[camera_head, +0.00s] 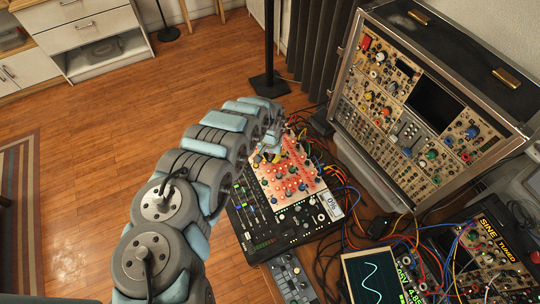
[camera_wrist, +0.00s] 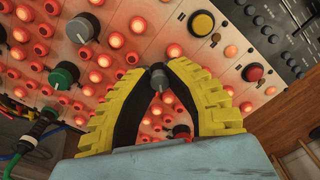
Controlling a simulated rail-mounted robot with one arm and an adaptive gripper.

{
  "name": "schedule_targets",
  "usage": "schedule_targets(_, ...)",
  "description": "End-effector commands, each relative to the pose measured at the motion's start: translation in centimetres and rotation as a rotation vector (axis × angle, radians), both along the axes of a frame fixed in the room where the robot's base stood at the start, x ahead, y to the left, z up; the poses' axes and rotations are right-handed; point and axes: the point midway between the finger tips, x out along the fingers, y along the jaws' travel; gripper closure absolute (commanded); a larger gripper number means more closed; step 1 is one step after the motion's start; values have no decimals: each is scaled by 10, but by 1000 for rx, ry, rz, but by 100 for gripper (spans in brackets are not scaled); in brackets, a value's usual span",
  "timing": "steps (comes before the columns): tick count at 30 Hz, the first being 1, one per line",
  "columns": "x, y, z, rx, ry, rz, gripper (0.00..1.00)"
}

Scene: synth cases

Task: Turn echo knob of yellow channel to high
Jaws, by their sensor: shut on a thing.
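The mixer (camera_head: 283,228) stands on the table in the head view, with a pale panel lit red-orange. In the wrist view this knob panel (camera_wrist: 225,62) fills the upper part. My gripper (camera_wrist: 158,80) has its yellow, black-lined fingers closed around a small dark grey knob (camera_wrist: 158,75). The fingertips touch its sides. No label on this knob is readable, so I cannot tell its channel or setting. In the head view, my gripper (camera_head: 267,157) is at the panel's far left edge.
A dark green knob (camera_wrist: 64,75) and a grey-black knob (camera_wrist: 82,28) stand left of my fingers. Cables (camera_head: 340,192) crowd the mixer's right side, beside a large synth case (camera_head: 405,125).

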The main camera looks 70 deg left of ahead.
Motion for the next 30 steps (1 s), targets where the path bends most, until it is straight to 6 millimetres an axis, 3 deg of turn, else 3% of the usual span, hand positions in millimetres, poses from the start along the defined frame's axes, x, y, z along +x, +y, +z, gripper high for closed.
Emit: schedule_targets(30, 1, 0, 0, 1, 0, -964, 100)
